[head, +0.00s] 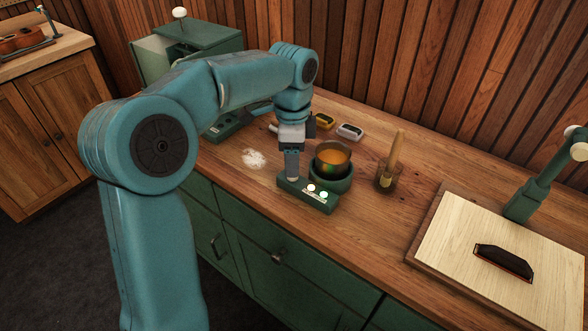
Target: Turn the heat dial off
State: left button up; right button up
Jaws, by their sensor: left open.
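A small green heater (327,205) stands near the front edge of the wooden counter, with two glowing lights on its front panel. A dark pot (322,163) of amber liquid sits on its round plate. My left gripper (292,178) points down over the left end of the panel. Its fingers cover that end, so the heat dial is hidden and I cannot tell whether they touch it. The left gripper is open. My right gripper is not in view.
A jar with a wooden-handled brush (391,165) stands right of the pot. Yellow (323,121) and grey (350,131) small boxes lie behind. White powder (254,159) lies to the left.

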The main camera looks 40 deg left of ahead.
pick_arm(q)
notch_tip(320, 180, down, 3)
jog(key=shift+a+r, duration=0.15)
jog(key=shift+f, duration=0.4)
grip_shut()
